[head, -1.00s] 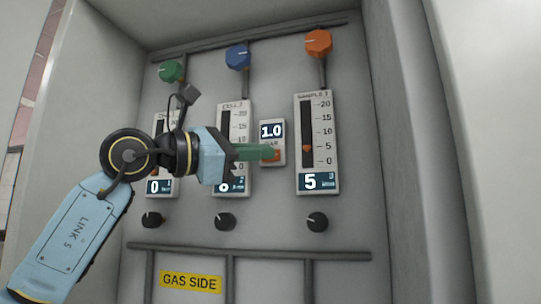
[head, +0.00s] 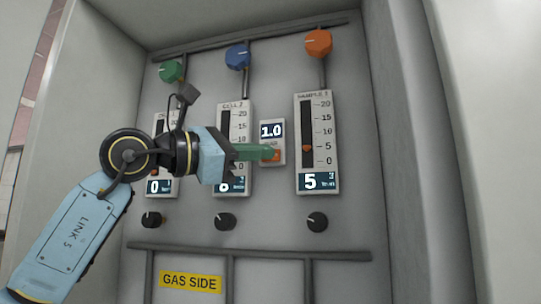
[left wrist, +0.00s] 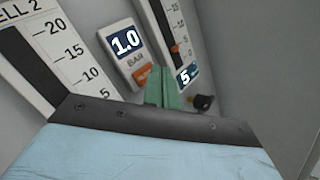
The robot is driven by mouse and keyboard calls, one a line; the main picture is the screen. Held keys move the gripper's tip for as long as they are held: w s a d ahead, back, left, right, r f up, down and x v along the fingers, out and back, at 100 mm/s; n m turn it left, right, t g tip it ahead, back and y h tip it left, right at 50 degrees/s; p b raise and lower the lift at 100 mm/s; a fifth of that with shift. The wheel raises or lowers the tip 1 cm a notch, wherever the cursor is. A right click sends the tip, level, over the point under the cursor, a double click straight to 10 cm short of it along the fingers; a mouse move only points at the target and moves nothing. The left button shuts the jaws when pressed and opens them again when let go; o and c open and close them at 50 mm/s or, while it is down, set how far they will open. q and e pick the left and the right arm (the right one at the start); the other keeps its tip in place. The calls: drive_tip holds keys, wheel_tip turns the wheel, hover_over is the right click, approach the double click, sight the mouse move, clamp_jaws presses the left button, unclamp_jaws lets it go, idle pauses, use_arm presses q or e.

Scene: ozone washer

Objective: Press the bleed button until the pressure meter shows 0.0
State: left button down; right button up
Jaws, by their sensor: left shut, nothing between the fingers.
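The pressure meter (head: 271,131) is a small white unit on the grey panel, and its display reads 1.0. It also shows in the left wrist view (left wrist: 125,41), with BAR printed below the number. The orange bleed button (head: 268,156) sits low on this unit and is partly covered by my green fingertips; it also shows in the left wrist view (left wrist: 142,75). My left gripper (head: 274,153) is shut and empty, its tips at the button in the head view. I cannot tell whether they touch it. My right gripper is not in view.
A gauge reading 5 (head: 318,145) stands right of the meter, and the CELL 2 gauge (head: 235,120) stands left, partly behind my gripper. Green (head: 171,71), blue (head: 238,56) and orange (head: 318,42) knobs are above. Several black knobs and pipes are below. Cabinet walls enclose the panel.

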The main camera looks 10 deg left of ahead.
use_arm(q)
drive_tip(key=shift+w, duration=0.15)
drive_tip(key=shift+w, duration=0.25)
drive_tip(key=shift+w+p, duration=0.4)
drive_tip(key=shift+p, duration=0.15)
idle(0.6)
idle(0.4)
drive_tip(key=shift+s+b, duration=0.5)
drive_tip(key=shift+s, duration=0.3)
